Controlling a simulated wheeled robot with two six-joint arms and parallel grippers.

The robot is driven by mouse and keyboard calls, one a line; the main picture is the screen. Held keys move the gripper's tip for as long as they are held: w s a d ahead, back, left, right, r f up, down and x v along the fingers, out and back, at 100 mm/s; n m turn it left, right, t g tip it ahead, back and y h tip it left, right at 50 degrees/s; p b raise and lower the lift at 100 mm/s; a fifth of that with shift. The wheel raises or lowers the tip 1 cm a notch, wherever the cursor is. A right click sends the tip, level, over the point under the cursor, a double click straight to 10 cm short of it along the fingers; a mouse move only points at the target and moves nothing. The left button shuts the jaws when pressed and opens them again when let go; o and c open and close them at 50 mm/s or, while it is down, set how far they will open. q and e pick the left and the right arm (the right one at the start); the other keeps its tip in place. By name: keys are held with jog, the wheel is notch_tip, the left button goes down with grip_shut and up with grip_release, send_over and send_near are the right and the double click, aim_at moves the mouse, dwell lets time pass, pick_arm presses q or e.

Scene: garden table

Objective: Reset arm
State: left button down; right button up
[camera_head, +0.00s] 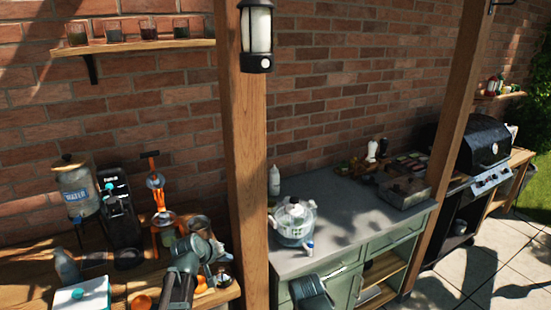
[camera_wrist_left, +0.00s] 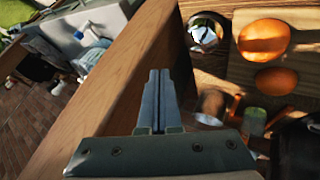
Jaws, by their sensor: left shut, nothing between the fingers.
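My left gripper (camera_head: 220,249) is low in the head view, over the right end of the wooden table and close to the wooden post (camera_head: 252,190). In the left wrist view its two fingers (camera_wrist_left: 158,85) are together with nothing between them. The post (camera_wrist_left: 110,85) runs diagonally past the fingers in that view. A grey-green part of my own body shows at the bottom centre of the head view. My right gripper cannot be made out.
The wooden table (camera_head: 22,295) holds a water dispenser (camera_head: 76,188), a black machine (camera_head: 120,215) and an orange juicer press (camera_head: 160,200). Oranges (camera_wrist_left: 264,38) lie on a board right of the left fingers. A salad spinner (camera_head: 293,222) stands on the grey counter (camera_head: 345,205) beyond the post.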

pick_arm(q)
jog(key=s+d+f+m+g+y, duration=0.1)
jog(key=s+d, duration=0.3)
jog(key=s, duration=0.4)
jog(key=s+d+f+m+g+y+b, duration=0.1)
jog(key=s+d+f+m+g+y, duration=0.1)
jog(key=s, duration=0.6)
jog(key=s+d+f+m+g+y, duration=0.1)
jog(key=s+d+f+m+g, duration=0.2)
jog(key=s+d+m+g, duration=0.2)
jog(key=s+d, duration=0.3)
jog(key=shift+s+d+f, duration=0.15)
jog(key=shift+s+f, duration=0.1)
jog(key=shift+f, duration=0.15)
